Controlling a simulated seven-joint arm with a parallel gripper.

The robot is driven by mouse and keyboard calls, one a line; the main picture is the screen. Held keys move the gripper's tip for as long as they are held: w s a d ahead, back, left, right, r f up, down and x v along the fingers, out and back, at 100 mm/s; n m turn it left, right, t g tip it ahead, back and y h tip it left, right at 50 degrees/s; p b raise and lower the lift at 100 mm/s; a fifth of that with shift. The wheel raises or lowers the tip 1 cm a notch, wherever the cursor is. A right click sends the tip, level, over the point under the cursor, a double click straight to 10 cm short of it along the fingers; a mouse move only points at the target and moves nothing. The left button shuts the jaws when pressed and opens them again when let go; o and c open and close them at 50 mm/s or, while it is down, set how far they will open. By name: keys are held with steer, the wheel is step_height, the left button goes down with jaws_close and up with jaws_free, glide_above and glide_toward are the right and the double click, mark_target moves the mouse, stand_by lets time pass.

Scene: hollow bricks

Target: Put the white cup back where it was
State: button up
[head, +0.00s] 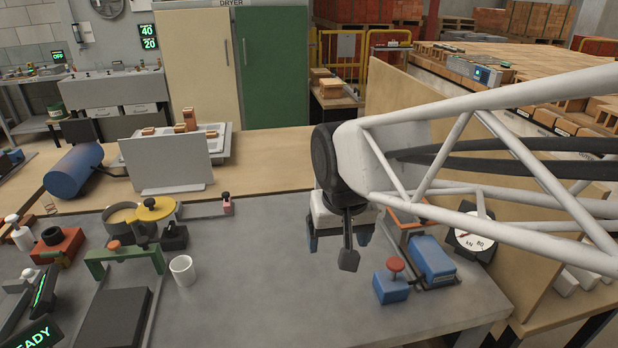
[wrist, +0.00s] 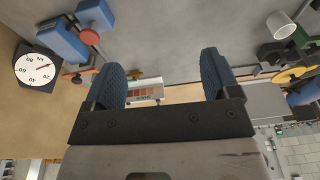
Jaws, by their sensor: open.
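The white cup (head: 182,270) stands upright on the grey bench, just right of the green frame, in the head view. It also shows near the upper right of the wrist view (wrist: 281,25), apart from the fingers. My gripper (head: 340,240) hangs above the bench, well to the right of the cup. Its two blue fingers (wrist: 166,85) are wide apart with nothing between them. Part of the gripper is hidden behind my arm in the head view.
A blue box with a red knob (head: 391,284), a blue device (head: 432,262) and a round dial (head: 473,232) stand right of my gripper. A green frame (head: 125,258) and black plate (head: 113,318) are left of the cup. Bench between cup and gripper is clear.

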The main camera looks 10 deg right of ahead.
steer(key=s+d+f, duration=0.1)
steer(key=s+d, duration=0.4)
steer(key=s, duration=0.3)
steer(key=shift+s+t, duration=0.15)
steer(key=shift+t, duration=0.15)
stand_by(1.0)
